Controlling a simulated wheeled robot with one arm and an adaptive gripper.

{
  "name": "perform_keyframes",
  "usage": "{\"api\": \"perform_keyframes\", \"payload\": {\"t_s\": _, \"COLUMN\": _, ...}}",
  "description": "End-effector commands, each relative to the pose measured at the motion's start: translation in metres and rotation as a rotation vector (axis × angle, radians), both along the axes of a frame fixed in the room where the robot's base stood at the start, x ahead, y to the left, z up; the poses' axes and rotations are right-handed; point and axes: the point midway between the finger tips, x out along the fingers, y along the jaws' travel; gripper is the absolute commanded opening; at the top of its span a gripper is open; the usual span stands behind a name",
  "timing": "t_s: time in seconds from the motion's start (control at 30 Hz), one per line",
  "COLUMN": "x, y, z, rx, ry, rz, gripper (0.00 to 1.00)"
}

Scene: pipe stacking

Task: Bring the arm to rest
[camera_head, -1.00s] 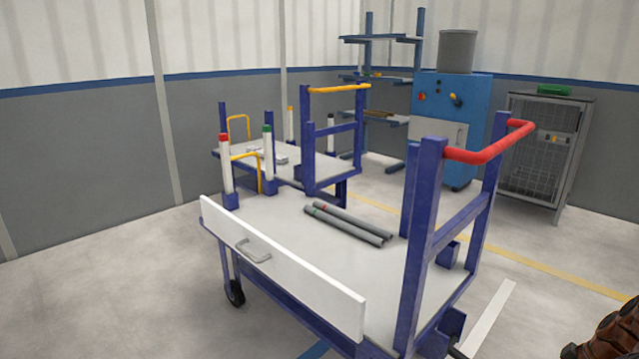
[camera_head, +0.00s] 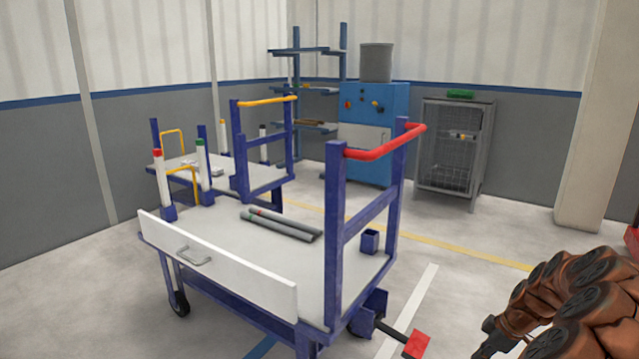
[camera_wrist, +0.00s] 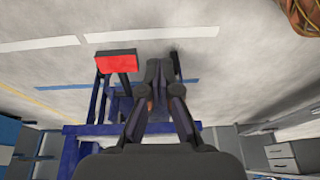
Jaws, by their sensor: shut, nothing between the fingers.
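My gripper (camera_wrist: 160,72) shows in the wrist view with its dark fingertips together and nothing between them. It points down over the floor beside a blue cart, apart from the cart as far as I can tell. In the head view my brown, jointed arm (camera_head: 565,300) is folded at the lower right, to the right of the cart. The fingertips cannot be made out clearly in the head view.
A blue cart (camera_head: 215,232) with a red handle (camera_head: 385,143) and red pedal (camera_head: 416,344) stands close by. Two grey pipes (camera_head: 281,226) lie on it. Behind are a second cart (camera_head: 262,180), a blue machine (camera_head: 372,135) and a wire cage (camera_head: 453,155). Floor at right is open.

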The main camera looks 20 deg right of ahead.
Motion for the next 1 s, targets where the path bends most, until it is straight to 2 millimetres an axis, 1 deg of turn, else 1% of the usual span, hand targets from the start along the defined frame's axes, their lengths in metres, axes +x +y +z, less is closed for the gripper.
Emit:
{"api": "perform_keyframes", "payload": {"t_s": 0.03, "x": 0.005, "y": 0.009, "z": 0.016, "rx": 0.004, "ry": 0.001, "rz": 0.005, "gripper": 0.0}}
{"api": "perform_keyframes", "payload": {"t_s": 0.17, "x": 0.015, "y": 0.033, "z": 0.046, "rx": 0.017, "ry": 0.008, "rz": 0.008, "gripper": 0.0}}
{"api": "perform_keyframes", "payload": {"t_s": 0.27, "x": 0.023, "y": 0.059, "z": 0.078, "rx": 0.032, "ry": 0.019, "rz": 0.008, "gripper": 0.0}}
{"api": "perform_keyframes", "payload": {"t_s": 0.37, "x": 0.029, "y": 0.095, "z": 0.121, "rx": 0.047, "ry": 0.039, "rz": 0.009, "gripper": 0.0}}
{"api": "perform_keyframes", "payload": {"t_s": 0.4, "x": 0.03, "y": 0.111, "z": 0.139, "rx": 0.054, "ry": 0.052, "rz": 0.008, "gripper": 0.0}}
{"api": "perform_keyframes", "payload": {"t_s": 0.47, "x": 0.031, "y": 0.136, "z": 0.168, "rx": 0.059, "ry": 0.069, "rz": 0.003, "gripper": 0.0}}
{"api": "perform_keyframes", "payload": {"t_s": 0.5, "x": 0.03, "y": 0.152, "z": 0.186, "rx": 0.062, "ry": 0.082, "rz": -0.001, "gripper": 0.0}}
{"api": "perform_keyframes", "payload": {"t_s": 0.53, "x": 0.029, "y": 0.164, "z": 0.198, "rx": 0.065, "ry": 0.094, "rz": -0.005, "gripper": 0.0}}
{"api": "perform_keyframes", "payload": {"t_s": 0.57, "x": 0.027, "y": 0.176, "z": 0.21, "rx": 0.066, "ry": 0.106, "rz": -0.008, "gripper": 0.0}}
{"api": "perform_keyframes", "payload": {"t_s": 0.6, "x": 0.024, "y": 0.191, "z": 0.226, "rx": 0.065, "ry": 0.12, "rz": -0.013, "gripper": 0.0}}
{"api": "perform_keyframes", "payload": {"t_s": 0.67, "x": 0.018, "y": 0.212, "z": 0.25, "rx": 0.064, "ry": 0.143, "rz": -0.026, "gripper": 0.0}}
{"api": "perform_keyframes", "payload": {"t_s": 0.7, "x": 0.013, "y": 0.226, "z": 0.265, "rx": 0.063, "ry": 0.16, "rz": -0.035, "gripper": 0.0}}
{"api": "perform_keyframes", "payload": {"t_s": 0.77, "x": 0.003, "y": 0.246, "z": 0.287, "rx": 0.056, "ry": 0.187, "rz": -0.048, "gripper": 0.0}}
{"api": "perform_keyframes", "payload": {"t_s": 0.8, "x": -0.004, "y": 0.259, "z": 0.301, "rx": 0.053, "ry": 0.206, "rz": -0.059, "gripper": 0.0}}
{"api": "perform_keyframes", "payload": {"t_s": 0.87, "x": -0.015, "y": 0.276, "z": 0.323, "rx": 0.042, "ry": 0.227, "rz": -0.079, "gripper": 0.0}}
{"api": "perform_keyframes", "payload": {"t_s": 0.9, "x": -0.024, "y": 0.287, "z": 0.335, "rx": 0.036, "ry": 0.247, "rz": -0.093, "gripper": 0.0}}
{"api": "perform_keyframes", "payload": {"t_s": 0.97, "x": -0.038, "y": 0.303, "z": 0.354, "rx": 0.023, "ry": 0.272, "rz": -0.115, "gripper": 0.0}}
{"api": "perform_keyframes", "payload": {"t_s": 1.0, "x": -0.047, "y": 0.312, "z": 0.367, "rx": 0.013, "ry": 0.286, "rz": -0.132, "gripper": 0.0}}
